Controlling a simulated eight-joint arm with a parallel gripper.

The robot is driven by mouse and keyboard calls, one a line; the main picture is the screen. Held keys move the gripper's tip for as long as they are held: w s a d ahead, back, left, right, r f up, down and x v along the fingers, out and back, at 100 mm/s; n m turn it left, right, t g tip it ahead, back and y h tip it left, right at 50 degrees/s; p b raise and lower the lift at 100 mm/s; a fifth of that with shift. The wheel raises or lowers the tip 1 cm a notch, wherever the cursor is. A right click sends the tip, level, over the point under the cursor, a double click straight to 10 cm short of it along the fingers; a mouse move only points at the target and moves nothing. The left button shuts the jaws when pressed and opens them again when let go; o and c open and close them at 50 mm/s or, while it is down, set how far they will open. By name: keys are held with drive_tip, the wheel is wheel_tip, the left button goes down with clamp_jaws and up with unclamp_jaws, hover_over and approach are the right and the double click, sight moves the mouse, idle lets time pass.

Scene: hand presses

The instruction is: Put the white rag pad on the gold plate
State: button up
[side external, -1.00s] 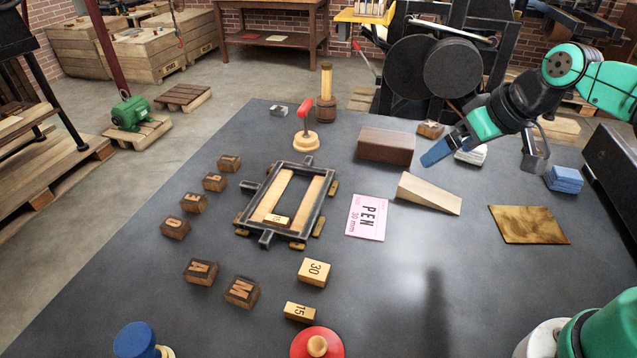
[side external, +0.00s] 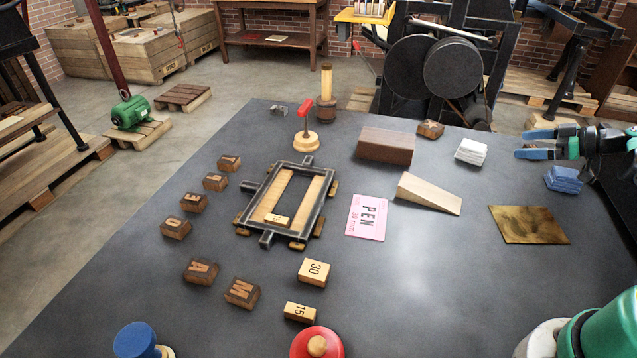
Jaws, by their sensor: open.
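The white rag pad (side external: 471,151) is a small folded stack lying on the dark table toward the back right, fully in view. The gold plate (side external: 528,224) lies flat on the table at the right, in front of the pad, with nothing on it. My gripper (side external: 518,144) is open and empty, to the right of the white pad and apart from it. Its two fingers point left, with a gap between them.
A blue rag pad (side external: 563,179) lies below my gripper, behind the gold plate. A wooden wedge (side external: 429,193) and a brown block (side external: 385,146) are left of the white pad. A pink card (side external: 367,217) and a metal frame (side external: 286,201) lie further left. Table between pad and plate is clear.

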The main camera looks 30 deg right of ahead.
sight(474, 144)
drive_tip(key=x, duration=1.1)
drive_tip(key=shift+w+a, duration=0.2)
drive_tip(key=shift+a, duration=0.05)
clamp_jaws()
drive_tip(key=shift+r, duration=0.15)
wheel_tip(474, 144, up, 19)
drive_tip(key=s+a+f+m+h, duration=0.1)
drive_tip(key=s+a+m+h, duration=0.1)
drive_tip(key=a, duration=1.1)
drive_tip(key=s+a+f+m+t+h, duration=0.1)
drive_tip(key=s+a+m+h, duration=0.1)
drive_tip(key=a, duration=1)
drive_tip(key=shift+s+a+f+m+h, duration=0.15)
drive_tip(key=shift+s+a+m+h, duration=0.3)
drive_tip(key=shift+s, duration=0.3)
